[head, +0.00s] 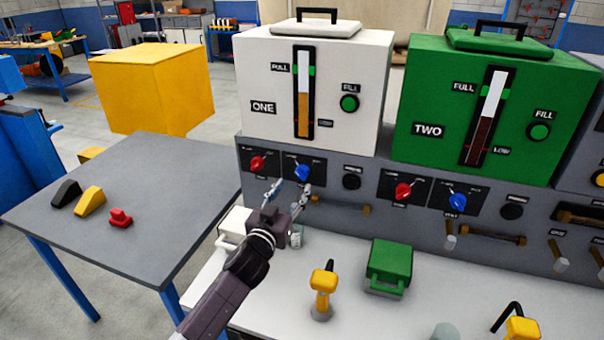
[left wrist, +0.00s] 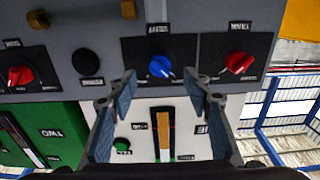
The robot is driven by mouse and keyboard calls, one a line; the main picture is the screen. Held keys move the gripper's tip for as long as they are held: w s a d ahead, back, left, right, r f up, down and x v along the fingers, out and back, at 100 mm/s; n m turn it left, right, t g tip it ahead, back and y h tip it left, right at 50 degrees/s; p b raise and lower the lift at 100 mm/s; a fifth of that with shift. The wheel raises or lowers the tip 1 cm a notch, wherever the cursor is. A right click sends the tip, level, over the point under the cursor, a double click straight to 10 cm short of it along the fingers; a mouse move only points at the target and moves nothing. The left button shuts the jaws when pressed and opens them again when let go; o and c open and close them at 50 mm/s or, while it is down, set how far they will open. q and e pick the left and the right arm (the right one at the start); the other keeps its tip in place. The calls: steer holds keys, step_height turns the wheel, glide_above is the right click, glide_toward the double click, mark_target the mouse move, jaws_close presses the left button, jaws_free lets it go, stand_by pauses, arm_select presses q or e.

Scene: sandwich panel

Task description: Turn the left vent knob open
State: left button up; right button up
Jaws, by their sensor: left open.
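The grey panel below the white machine ONE carries a red knob (head: 257,163) and, to its right, a blue knob (head: 302,173), each on a black plate. I cannot read the plate labels well enough to tell which is the vent. My left gripper (head: 288,195) is open and empty in front of this panel, just below the two knobs. In the left wrist view, which is upside down, the blue knob (left wrist: 160,67) lies between and beyond the open fingertips (left wrist: 160,86), apart from them. The red knob (left wrist: 237,62) is to its right there. My right gripper is out of view.
The green machine TWO (head: 490,105) stands to the right, with its own red knob (head: 403,191) and blue knob (head: 458,202). On the white counter are a green box (head: 389,266) and a yellow-handled tool (head: 323,280). A grey table (head: 150,215) stands left.

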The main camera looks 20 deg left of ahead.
mark_target(300, 177)
arm_select(q)
steer(key=w, duration=0.3)
steer(key=shift+w+d+r, duration=0.1)
steer(key=shift+w+r, duration=0.05)
steer(key=shift+w, duration=1.65)
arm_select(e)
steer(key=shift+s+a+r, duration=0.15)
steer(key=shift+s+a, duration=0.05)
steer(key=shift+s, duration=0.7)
arm_select(q)
steer(key=c, duration=1.2)
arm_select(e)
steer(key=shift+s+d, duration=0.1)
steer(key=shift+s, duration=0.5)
